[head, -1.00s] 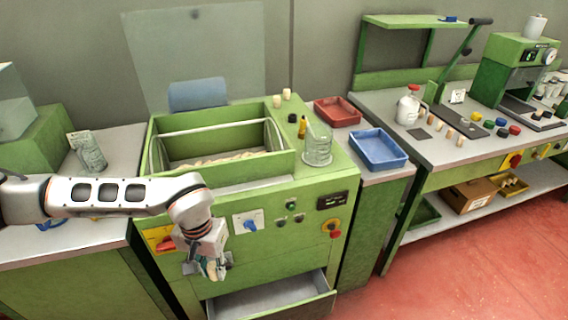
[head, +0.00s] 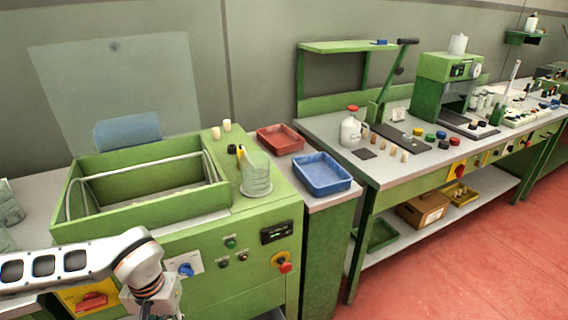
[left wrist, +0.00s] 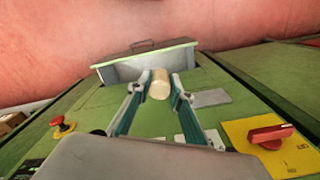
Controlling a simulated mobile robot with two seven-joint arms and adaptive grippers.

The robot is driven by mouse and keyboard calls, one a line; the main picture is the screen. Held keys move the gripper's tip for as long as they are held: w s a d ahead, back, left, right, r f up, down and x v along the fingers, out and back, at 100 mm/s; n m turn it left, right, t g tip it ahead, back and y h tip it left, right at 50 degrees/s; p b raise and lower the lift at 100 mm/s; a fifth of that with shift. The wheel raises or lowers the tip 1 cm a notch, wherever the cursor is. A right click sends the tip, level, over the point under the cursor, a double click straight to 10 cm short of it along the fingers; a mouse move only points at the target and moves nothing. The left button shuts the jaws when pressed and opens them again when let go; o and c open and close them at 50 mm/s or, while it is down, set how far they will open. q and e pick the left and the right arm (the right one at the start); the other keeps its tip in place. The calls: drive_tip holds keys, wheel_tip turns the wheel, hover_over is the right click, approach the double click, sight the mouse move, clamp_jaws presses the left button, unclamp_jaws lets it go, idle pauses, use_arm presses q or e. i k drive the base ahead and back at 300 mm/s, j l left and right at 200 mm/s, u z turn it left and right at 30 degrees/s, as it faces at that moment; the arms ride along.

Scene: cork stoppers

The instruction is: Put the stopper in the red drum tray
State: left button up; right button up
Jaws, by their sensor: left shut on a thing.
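A pale cork stopper (left wrist: 160,86) is held between the fingertips of my left gripper (left wrist: 161,90) in the left wrist view. In the head view my left arm comes in at the lower left, and its gripper is mostly cut off by the bottom edge. The red tray (head: 279,139) lies at the back of the grey side top, right of the green machine, and looks empty. My left gripper is well to the left of it and nearer the camera. My right gripper is not in view.
A blue tray (head: 321,174) lies in front of the red tray. A clear beaker (head: 256,180), a small yellow-and-black bottle (head: 240,153) and two loose corks (head: 221,129) stand on the green machine (head: 215,215), left of the trays. A drawer (left wrist: 145,66) shows beyond my fingertips.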

sight(286, 148)
drive_tip(key=i+l, duration=0.15)
drive_tip(key=l, duration=0.25)
drive_tip(key=i+l+u, duration=0.1)
drive_tip(key=l, duration=0.3)
drive_tip(key=i+l, duration=0.15)
drive_tip(key=l, duration=0.25)
drive_tip(key=i+l+u, duration=0.1)
drive_tip(key=l, duration=0.3)
drive_tip(key=i+l, duration=0.1)
drive_tip(key=l, duration=0.3)
drive_tip(key=i+l+u, duration=0.1)
drive_tip(key=l, duration=0.3)
